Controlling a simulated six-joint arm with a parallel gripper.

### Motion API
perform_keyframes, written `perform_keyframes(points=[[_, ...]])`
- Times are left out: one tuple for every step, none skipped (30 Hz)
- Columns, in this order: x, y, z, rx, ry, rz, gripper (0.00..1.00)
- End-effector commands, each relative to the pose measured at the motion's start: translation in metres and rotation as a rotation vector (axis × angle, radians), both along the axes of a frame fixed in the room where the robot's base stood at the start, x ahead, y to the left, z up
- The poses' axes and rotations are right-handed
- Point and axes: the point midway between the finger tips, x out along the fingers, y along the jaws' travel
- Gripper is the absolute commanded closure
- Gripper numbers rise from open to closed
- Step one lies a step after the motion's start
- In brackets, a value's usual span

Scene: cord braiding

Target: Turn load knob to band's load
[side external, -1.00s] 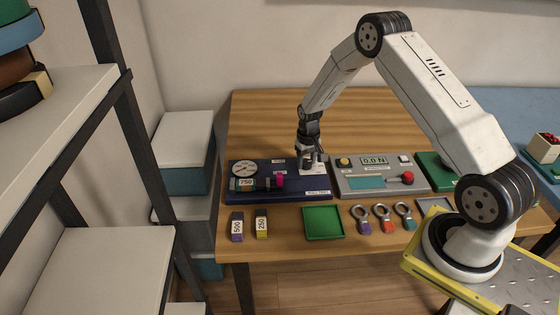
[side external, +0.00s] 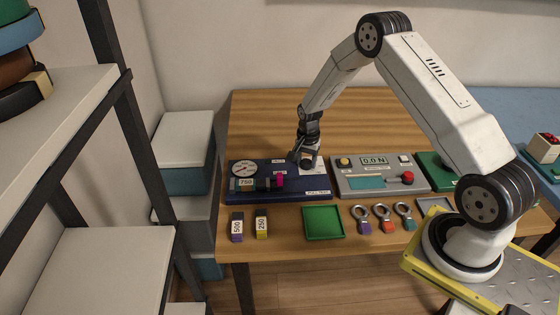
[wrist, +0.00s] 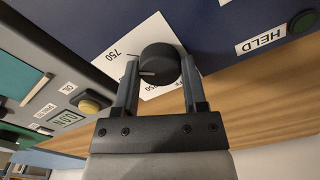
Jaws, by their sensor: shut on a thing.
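The load knob (wrist: 160,60) is a dark round knob on a white scale card (wrist: 124,71) in the wrist view. My gripper (side external: 307,163) is shut on it, one finger on each side. A thin pale pointer line shows on the knob's left side, between the printed 750 and a lower, partly covered number. In the side view the knob is hidden by my gripper at the right part of the dark blue panel (side external: 318,194). A piece tagged 750 (side external: 245,182) lies at the panel's left, beside a dark cylinder with a magenta end.
A round gauge (side external: 243,168) is on the panel's left. A grey unit (side external: 345,190) with a 0.0 N display stands to the right. In front are 500 (side external: 237,226) and 250 (side external: 262,224) blocks, a green tray (side external: 323,222) and several ringed pieces (side external: 363,219).

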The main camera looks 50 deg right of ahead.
Motion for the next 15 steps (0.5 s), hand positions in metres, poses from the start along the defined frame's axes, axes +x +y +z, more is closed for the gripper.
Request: perform_keyframes(points=[[-0.0012,0.0008,-0.0007,0.002,0.004,-0.026,1.0],[-0.0012,0.0008,-0.0007,0.002,0.004,-0.041,1.0],[-0.0011,0.0008,-0.0007,0.002,0.004,-0.059,1.0],[-0.0011,0.0009,-0.0007,0.002,0.004,-0.071,1.0],[-0.0011,0.0009,-0.0007,0.002,0.005,-0.082,1.0],[-0.0011,0.0009,-0.0007,0.002,0.005,-0.094,1.0],[-0.0011,0.0009,-0.0007,0.002,0.005,-0.101,1.0],[-0.0012,0.001,-0.0008,0.002,0.005,-0.108,1.0],[-0.0012,0.001,-0.0008,0.002,0.005,-0.116,1.0],[-0.0011,0.001,-0.0008,0.002,0.005,-0.12,1.0],[-0.0011,0.001,-0.0008,0.002,0.005,-0.123,1.0],[-0.0011,0.001,-0.0008,0.003,0.005,-0.125,1.0],[-0.0011,0.0011,-0.0008,0.003,0.005,-0.127,1.0],[-0.0011,0.0011,-0.0008,0.003,0.005,-0.128,1.0],[-0.0011,0.0011,-0.0008,0.003,0.005,-0.128,1.0]])
